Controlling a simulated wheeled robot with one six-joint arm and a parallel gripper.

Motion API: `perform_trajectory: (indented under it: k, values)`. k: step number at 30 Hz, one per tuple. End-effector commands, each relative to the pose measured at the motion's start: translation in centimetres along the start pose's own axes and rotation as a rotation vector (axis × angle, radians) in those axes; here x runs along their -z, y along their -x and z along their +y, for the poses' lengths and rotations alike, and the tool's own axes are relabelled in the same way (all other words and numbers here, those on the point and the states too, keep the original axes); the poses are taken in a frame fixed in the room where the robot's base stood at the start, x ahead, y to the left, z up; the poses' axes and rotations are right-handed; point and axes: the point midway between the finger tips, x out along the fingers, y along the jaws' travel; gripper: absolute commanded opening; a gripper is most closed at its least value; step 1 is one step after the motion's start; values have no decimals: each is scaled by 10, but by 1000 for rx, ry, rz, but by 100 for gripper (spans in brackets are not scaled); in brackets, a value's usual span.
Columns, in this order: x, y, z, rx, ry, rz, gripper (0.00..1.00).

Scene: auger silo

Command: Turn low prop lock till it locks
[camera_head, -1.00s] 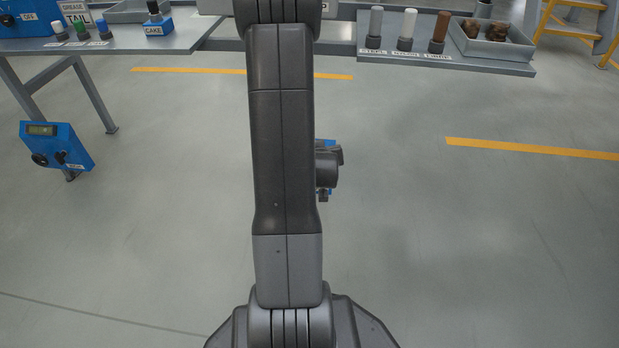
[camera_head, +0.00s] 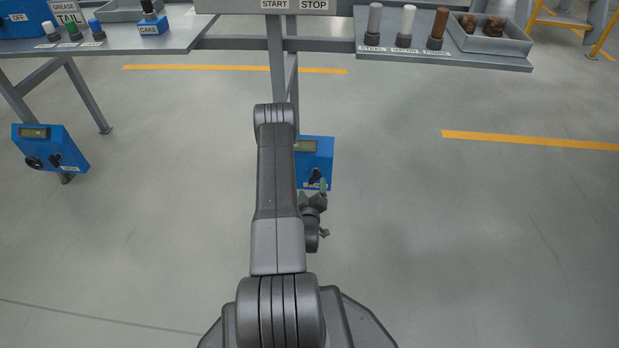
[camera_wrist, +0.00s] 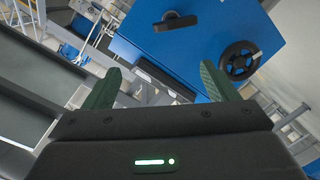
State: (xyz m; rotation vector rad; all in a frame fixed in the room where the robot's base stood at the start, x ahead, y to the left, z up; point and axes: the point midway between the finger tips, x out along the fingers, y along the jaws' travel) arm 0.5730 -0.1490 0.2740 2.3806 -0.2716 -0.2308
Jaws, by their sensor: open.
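A blue box (camera_head: 322,150) hangs below the bench, partly hidden by my arm in the head view. It has a display and a small black lever knob (camera_head: 316,176), with a label too small to read. In the wrist view the blue box (camera_wrist: 200,50) looks tilted, with the black lever knob (camera_wrist: 175,21) at upper centre and a round black wheel (camera_wrist: 240,60) to its right. I cannot tell by label which one is the low prop lock. My gripper (camera_head: 313,193) is open and empty just in front of the box, its green fingers (camera_wrist: 160,82) apart from both controls.
A similar blue box (camera_head: 50,147) with two black knobs hangs at the left. The floor around is clear.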

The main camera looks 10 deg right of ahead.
Motion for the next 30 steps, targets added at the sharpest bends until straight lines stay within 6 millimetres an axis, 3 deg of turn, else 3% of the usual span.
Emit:
perform_trajectory:
  k: [1,6,13,17,30]
  values:
    - [-13,7,-8,-14,25,7,80]
    - [-36,25,-22,-57,93,35,80]
    - [-44,28,-26,-80,121,51,80]
    - [-44,11,-26,-82,120,52,80]
    - [-40,-78,-19,-80,121,52,80]
